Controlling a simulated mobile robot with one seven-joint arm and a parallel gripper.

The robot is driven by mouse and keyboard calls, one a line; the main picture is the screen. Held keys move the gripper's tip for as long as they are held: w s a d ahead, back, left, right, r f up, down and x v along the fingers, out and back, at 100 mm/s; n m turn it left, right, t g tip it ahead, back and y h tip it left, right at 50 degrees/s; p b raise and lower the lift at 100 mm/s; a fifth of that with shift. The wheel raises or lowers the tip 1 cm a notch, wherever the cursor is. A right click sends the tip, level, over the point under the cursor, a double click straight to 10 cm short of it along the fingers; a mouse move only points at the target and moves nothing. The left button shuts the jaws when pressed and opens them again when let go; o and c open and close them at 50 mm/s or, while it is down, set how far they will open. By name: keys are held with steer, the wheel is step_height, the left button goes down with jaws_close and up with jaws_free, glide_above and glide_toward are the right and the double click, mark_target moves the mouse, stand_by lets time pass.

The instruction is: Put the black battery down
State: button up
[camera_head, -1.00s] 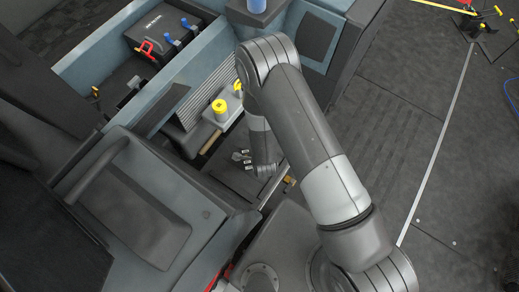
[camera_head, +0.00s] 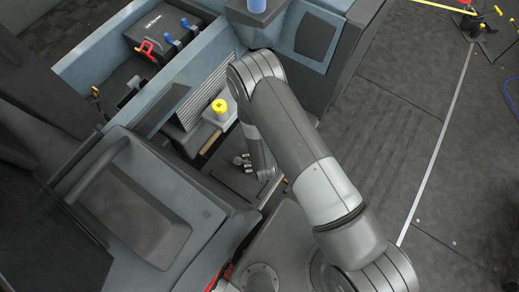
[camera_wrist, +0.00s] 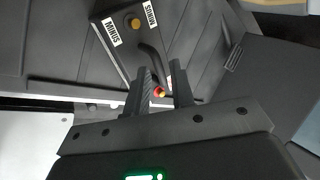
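A black battery (camera_wrist: 118,54) with white MINUS labels, an orange-yellow terminal and a black carry handle (camera_wrist: 151,58) shows in the wrist view, just beyond my gripper (camera_wrist: 162,72). The two fingers stand apart, with the end of the handle and a red-and-yellow terminal (camera_wrist: 159,91) showing between them. Whether they press on the handle I cannot tell. In the head view my gripper (camera_head: 243,160) points down into the dark footwell; I cannot make out the held-level battery there. Another black battery (camera_head: 158,35) with red and blue clamps sits in the bay at upper left.
A grey box with a yellow cap (camera_head: 219,106) stands just behind my gripper. A blue-grey wall (camera_head: 190,60) divides the footwell from the battery bay. A dark seat-like panel (camera_head: 140,205) lies to the left. The floor (camera_head: 400,110) on the right is open.

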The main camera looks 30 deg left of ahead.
steer(key=shift+o, duration=0.7)
steer(key=shift+r, duration=0.25)
steer(key=v, duration=1.2)
steer(key=shift+f, duration=0.1)
